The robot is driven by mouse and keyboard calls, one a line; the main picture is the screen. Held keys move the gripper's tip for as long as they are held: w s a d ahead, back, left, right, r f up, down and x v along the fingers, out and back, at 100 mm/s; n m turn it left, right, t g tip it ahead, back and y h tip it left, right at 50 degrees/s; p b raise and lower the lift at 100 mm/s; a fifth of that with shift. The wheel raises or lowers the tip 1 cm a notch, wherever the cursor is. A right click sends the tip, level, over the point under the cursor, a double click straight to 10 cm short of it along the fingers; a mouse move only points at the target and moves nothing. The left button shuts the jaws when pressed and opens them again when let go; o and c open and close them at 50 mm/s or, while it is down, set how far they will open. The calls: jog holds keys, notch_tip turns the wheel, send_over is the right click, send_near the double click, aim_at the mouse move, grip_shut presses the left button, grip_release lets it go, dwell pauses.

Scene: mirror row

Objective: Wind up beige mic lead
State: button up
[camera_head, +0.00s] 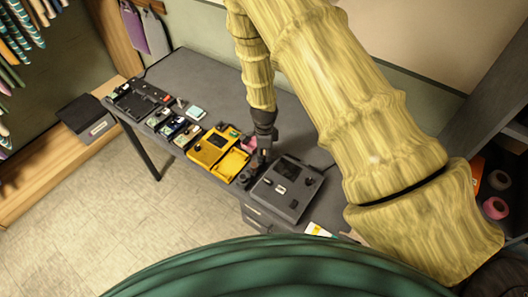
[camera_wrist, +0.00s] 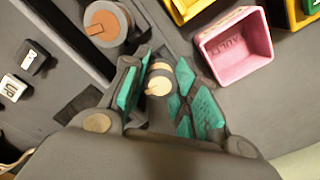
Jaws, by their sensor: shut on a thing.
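My gripper (camera_wrist: 160,95) points down over the grey desk and also shows in the head view (camera_head: 262,158), between a yellow case and a grey box-shaped device. Its teal-padded fingers are shut around a small upright post with a beige round top (camera_wrist: 158,84). I cannot tell whether the two are joined. I cannot make out a beige mic lead as a separate cord; the fingers hide the post's lower part.
A pink open box (camera_wrist: 235,48) stands close to the right finger. The grey device (camera_head: 287,188) sits right of my gripper in the head view, the yellow case (camera_head: 211,147) left. Several small items and a black tray (camera_head: 138,98) fill the desk's far left. Bare desk shows behind.

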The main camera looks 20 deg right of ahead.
jog(key=o, duration=0.8)
jog(key=shift+c, duration=0.2)
jog(key=shift+r, duration=0.15)
notch_tip(320, 180, up, 12)
jog(key=shift+f, duration=0.2)
